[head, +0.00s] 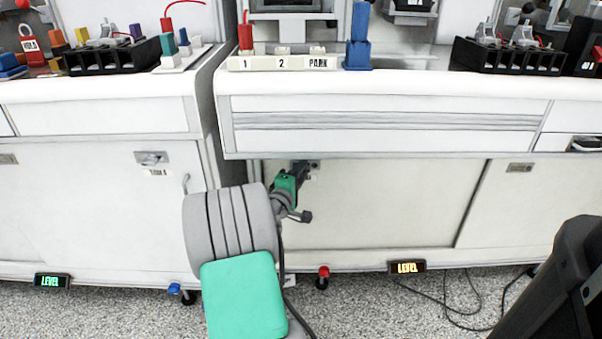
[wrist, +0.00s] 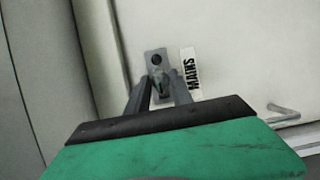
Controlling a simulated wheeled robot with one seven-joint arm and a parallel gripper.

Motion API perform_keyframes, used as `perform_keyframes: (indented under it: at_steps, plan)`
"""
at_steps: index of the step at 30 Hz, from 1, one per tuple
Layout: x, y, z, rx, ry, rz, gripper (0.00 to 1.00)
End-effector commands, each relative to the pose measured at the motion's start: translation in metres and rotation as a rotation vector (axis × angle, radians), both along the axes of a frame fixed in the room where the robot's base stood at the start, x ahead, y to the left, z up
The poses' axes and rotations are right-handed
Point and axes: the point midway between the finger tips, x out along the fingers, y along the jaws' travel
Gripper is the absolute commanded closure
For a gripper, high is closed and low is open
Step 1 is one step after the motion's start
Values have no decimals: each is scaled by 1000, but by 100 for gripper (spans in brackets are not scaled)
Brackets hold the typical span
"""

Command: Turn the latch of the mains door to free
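The mains door (head: 385,205) is a pale panel under the middle bench. Its latch (wrist: 156,59) is a small grey plate with a dark round spot near the top and a knob below, beside a "MAINS" label (wrist: 190,74). My gripper (wrist: 160,82) is at the latch, one finger on each side of the knob. I cannot tell whether the fingers press on it or stand just clear. In the head view my gripper (head: 303,170) covers most of the latch plate (head: 315,164).
A handle (wrist: 283,113) sticks out at the right in the wrist view. The bench drawer front (head: 380,137) overhangs the door just above my gripper. A left cabinet (head: 90,210) stands beside my arm. Cables (head: 450,305) lie on the speckled floor at the right.

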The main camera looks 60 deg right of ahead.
Motion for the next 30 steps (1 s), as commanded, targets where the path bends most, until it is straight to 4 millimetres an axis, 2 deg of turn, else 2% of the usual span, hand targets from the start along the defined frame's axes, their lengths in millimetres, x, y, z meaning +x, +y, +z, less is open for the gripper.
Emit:
perform_keyframes:
  at_steps: [2,9,30]
  plan:
    - [0,0,0,0,0,-1,80]
    - [-1,0,0,0,0,-1,100]
    - [-1,0,2,22,-40,-3,100]
